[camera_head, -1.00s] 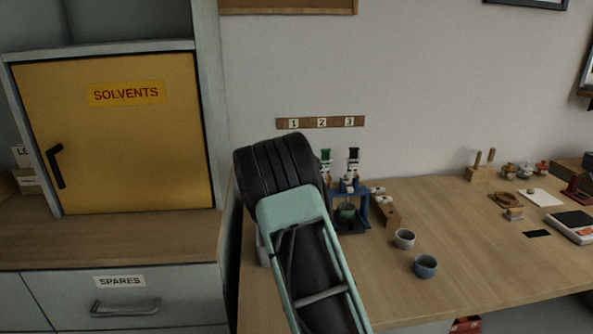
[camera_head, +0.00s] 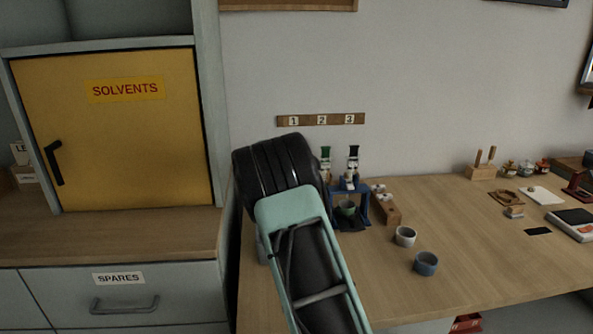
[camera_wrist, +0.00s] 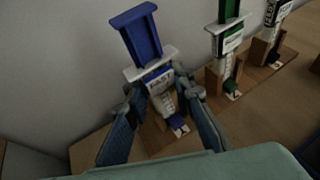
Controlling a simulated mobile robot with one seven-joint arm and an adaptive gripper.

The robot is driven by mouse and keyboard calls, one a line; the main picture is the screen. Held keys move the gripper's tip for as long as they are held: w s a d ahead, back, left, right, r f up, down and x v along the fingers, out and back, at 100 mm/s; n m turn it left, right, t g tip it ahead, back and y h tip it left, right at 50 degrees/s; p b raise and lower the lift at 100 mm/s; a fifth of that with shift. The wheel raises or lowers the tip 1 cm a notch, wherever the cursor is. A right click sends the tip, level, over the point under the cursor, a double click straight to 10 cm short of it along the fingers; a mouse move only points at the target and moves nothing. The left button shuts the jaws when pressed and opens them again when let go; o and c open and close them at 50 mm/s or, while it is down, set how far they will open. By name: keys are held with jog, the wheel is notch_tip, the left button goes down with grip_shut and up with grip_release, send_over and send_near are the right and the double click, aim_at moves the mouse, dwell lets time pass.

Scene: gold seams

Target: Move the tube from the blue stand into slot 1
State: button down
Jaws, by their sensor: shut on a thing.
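A tube (camera_wrist: 158,80) with a blue plunger and a white label reading "FAST" stands slightly tilted in the wrist view. My gripper (camera_wrist: 160,94) is shut on its body, with one finger on each side. The tube's lower end, with a blue tip, is at a wooden holder (camera_wrist: 152,138) at the left of the row; I cannot tell whether it is fully seated. In the head view my arm hides the gripper and this tube. The number strip (camera_head: 320,120) is on the wall above.
A green-topped tube (camera_wrist: 229,42) and a black-topped tube (camera_wrist: 277,12) stand in wooden holders to the right. A wooden block (camera_head: 386,208), a white cup (camera_head: 405,237) and a blue cup (camera_head: 426,263) are right of the stand. The bench's middle is clear.

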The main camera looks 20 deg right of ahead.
jog(key=c, duration=1.6)
grip_release()
jog(key=shift+f, duration=0.2)
jog(key=shift+o, duration=0.8)
jog(key=shift+b, duration=0.3)
